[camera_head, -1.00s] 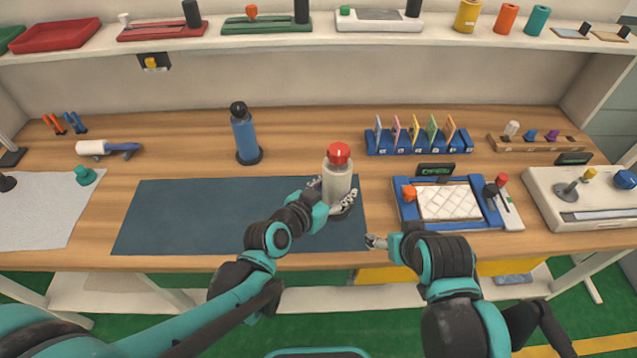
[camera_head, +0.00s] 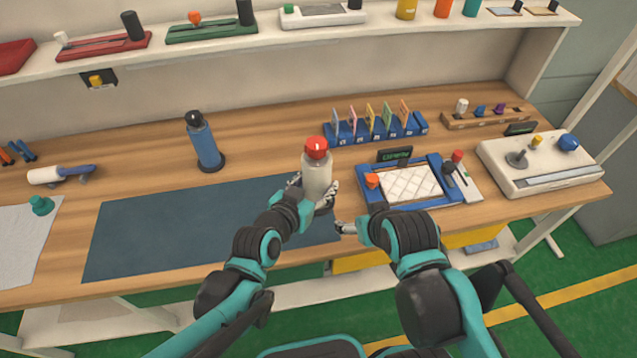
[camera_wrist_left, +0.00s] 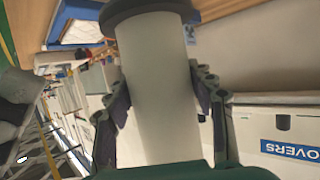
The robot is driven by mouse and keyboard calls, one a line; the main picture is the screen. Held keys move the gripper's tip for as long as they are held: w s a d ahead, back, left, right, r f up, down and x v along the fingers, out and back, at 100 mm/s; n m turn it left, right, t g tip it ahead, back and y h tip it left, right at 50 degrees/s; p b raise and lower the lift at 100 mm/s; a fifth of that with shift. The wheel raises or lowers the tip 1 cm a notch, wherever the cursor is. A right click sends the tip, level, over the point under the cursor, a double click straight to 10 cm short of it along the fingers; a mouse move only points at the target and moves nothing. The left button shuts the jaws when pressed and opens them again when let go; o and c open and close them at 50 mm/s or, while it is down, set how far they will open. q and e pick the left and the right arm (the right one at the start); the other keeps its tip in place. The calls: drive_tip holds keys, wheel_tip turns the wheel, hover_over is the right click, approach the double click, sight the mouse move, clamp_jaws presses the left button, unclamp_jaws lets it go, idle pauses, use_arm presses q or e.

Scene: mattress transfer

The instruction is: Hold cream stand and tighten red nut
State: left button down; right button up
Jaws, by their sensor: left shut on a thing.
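The cream stand (camera_head: 317,178) is a pale cylinder topped by a red nut (camera_head: 316,147), near the right end of the dark mat (camera_head: 200,228). My left gripper (camera_head: 318,195) is shut around the stand's lower body. The left wrist view shows the cream cylinder (camera_wrist_left: 160,85) between the two fingers, with a dark disc at one end. The red nut is not seen there. My right gripper (camera_head: 344,228) is empty, low and just right of the stand, apart from it. Its finger opening is too small to make out.
A blue stand (camera_head: 204,145) with a dark top is behind the mat. A blue tray (camera_head: 367,198) with a white quilted pad lies to the right, close to my right arm. A blue card rack (camera_head: 380,132) is behind it. A joystick box (camera_head: 545,165) is further right.

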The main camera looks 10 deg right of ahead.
use_arm(q)
drive_tip(key=w+a, duration=0.5)
drive_tip(key=a, duration=0.4)
drive_tip(key=shift+w+a+b, duration=0.35)
idle(0.9)
drive_tip(key=shift+f+b, duration=3.9)
drive_tip(key=shift+f, duration=0.3)
drive_tip(key=shift+f+b, duration=0.45)
drive_tip(key=shift+f, duration=0.7)
